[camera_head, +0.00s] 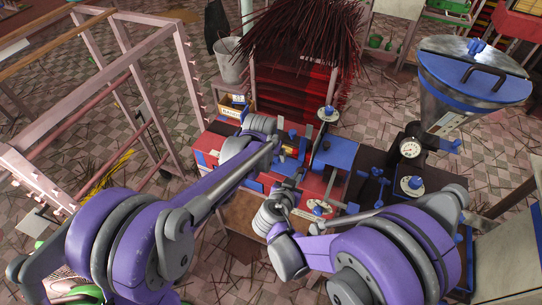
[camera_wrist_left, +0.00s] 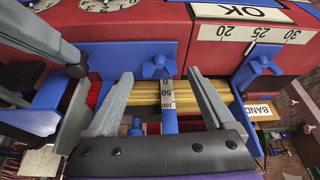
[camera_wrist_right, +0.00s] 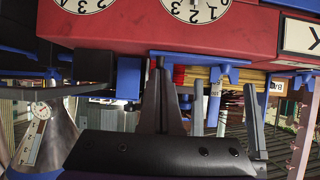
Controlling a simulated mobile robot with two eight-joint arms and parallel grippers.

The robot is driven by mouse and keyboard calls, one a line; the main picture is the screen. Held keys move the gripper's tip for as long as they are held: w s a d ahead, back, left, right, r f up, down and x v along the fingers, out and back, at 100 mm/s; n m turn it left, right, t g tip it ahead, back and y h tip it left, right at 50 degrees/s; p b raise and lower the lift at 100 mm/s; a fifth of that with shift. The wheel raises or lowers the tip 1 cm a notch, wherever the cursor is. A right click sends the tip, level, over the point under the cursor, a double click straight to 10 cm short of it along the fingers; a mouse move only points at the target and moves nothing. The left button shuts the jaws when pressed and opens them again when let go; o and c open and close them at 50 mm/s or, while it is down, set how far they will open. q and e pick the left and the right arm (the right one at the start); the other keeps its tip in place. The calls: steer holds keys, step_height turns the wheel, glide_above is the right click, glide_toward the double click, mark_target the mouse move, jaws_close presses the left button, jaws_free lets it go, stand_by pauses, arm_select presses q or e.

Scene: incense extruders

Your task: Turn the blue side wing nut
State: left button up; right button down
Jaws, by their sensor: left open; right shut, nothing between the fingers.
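A second blue wing nut (camera_wrist_left: 264,66) is at the right side of the machine. I cannot tell for certain which one is the side nut. My left gripper (camera_wrist_left: 160,84) is open, its fingers spread either side of the scale strip and yellow sticks, apart from the right nut. In the right wrist view, my right gripper (camera_wrist_right: 160,66) is shut and empty, left of a blue wing nut (camera_wrist_right: 226,73). Arms partly hide both grippers in the head view.
The red machine body (camera_wrist_right: 130,28) with dials is close to both grippers. Yellow sticks (camera_wrist_left: 185,97) run across it. A steel hopper (camera_head: 450,95) with a gauge stands at right, a pink rack (camera_head: 130,60) at left, and dark red sticks (camera_head: 295,40) behind.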

arm_select(q)
steer(key=v, duration=1)
steer(key=shift+r, duration=0.3)
steer(key=shift+s, duration=0.2)
steer(key=v, duration=1.2)
steer(key=shift+s+f+b, duration=0.2)
steer(key=shift+f+b, duration=0.35)
steer(key=shift+f, duration=0.4)
arm_select(e)
steer(key=s, duration=0.2)
steer(key=s+a, duration=0.2)
steer(key=s, duration=0.1)
steer(key=shift+s, duration=0.3)
